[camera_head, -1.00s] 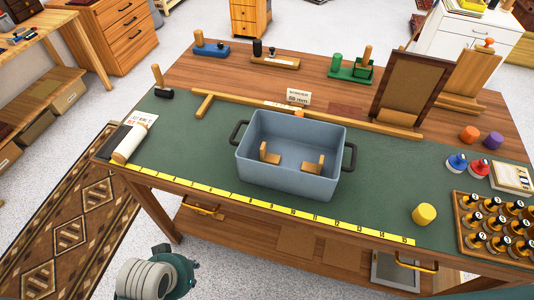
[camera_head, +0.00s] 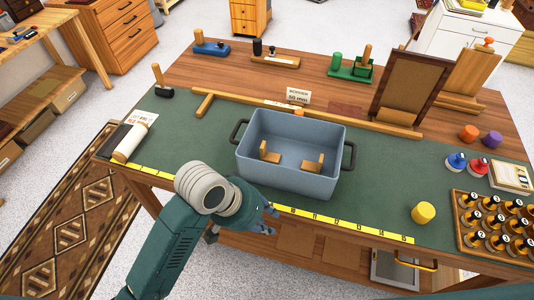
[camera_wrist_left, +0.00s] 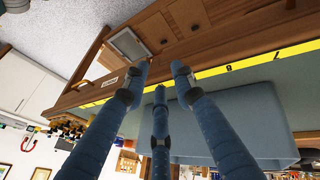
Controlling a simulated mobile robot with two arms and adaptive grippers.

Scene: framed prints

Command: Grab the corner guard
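Two small wooden L-shaped corner guards sit inside a blue-grey bin (camera_head: 290,180) on the green mat: the left one (camera_head: 269,153) and the right one (camera_head: 313,163). The bin has dark handles at its ends. My left gripper (camera_head: 243,222) is at the bench's front edge, in front of the bin's lower left. In the left wrist view, its blue fingers (camera_wrist_left: 159,73) are spread with nothing between them. The bin's outer wall (camera_wrist_left: 255,115) shows behind the fingers there; the corner guards are not visible in that view. My right gripper is not in view.
A yellow ruler strip (camera_head: 340,222) runs along the front edge. A yellow cylinder (camera_head: 423,213) and a tray of several numbered pieces (camera_head: 465,235) stand at right. A wooden bar (camera_head: 350,121) lies behind the bin; a brown frame (camera_head: 408,90) stands behind it.

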